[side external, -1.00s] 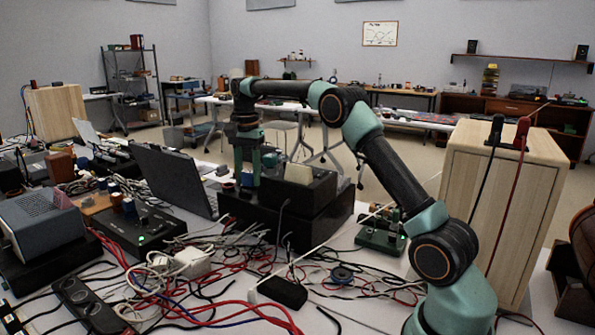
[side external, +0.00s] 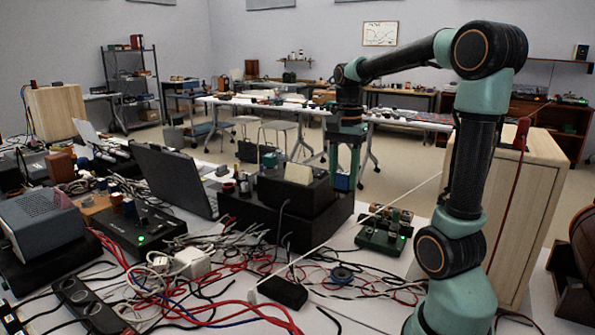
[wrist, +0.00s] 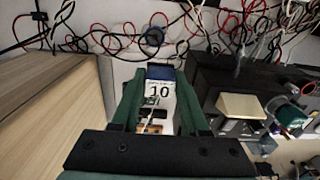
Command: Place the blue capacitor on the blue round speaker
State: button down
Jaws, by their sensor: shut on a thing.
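My gripper (side external: 343,172) is shut on the blue capacitor (side external: 341,182), held up in the air just right of the black box stack. In the wrist view my gripper (wrist: 157,105) has its green fingers on either side of the capacitor (wrist: 162,73), which shows a blue end and a white label reading 10. A small round dark blue thing, which looks like the blue round speaker (side external: 342,273), lies on the table among cables. It also shows in the wrist view (wrist: 152,37), beyond the capacitor. The capacitor and the speaker are apart.
A black box stack (side external: 300,228) stands mid-table. A green circuit board (side external: 382,238) and a tall wooden cabinet (side external: 530,210) are at right. A thin pale cable (side external: 345,238) crosses above the table. Tangled red, black and white wires (side external: 205,285) cover the front.

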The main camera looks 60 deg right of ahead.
jog(key=shift+s+a+f, duration=0.15)
jog(key=shift+s+f, duration=0.15)
jog(key=shift+s, duration=0.4)
send_over(342, 273)
notch_tip(342, 273, down, 20)
jog(key=shift+r, duration=0.1)
jog(key=shift+c, duration=2.1)
grip_release()
notch_tip(342, 273, up, 12)
jog(key=w+a+r+n+t, duration=0.1)
jog(key=a+r+n+t, duration=0.1)
jog(key=a+n, duration=0.7)
jog(key=w+a+r+n+t, duration=0.1)
jog(key=a+r+n+t, duration=0.2)
jog(key=a+r+n, duration=0.2)
jog(key=a+n, duration=0.3)
jog(key=a, duration=0.2)
jog(key=shift+w+a+r+n+t, duration=0.2)
jog(key=shift+w+a+n+t, duration=0.1)
jog(key=shift+n, duration=0.1)
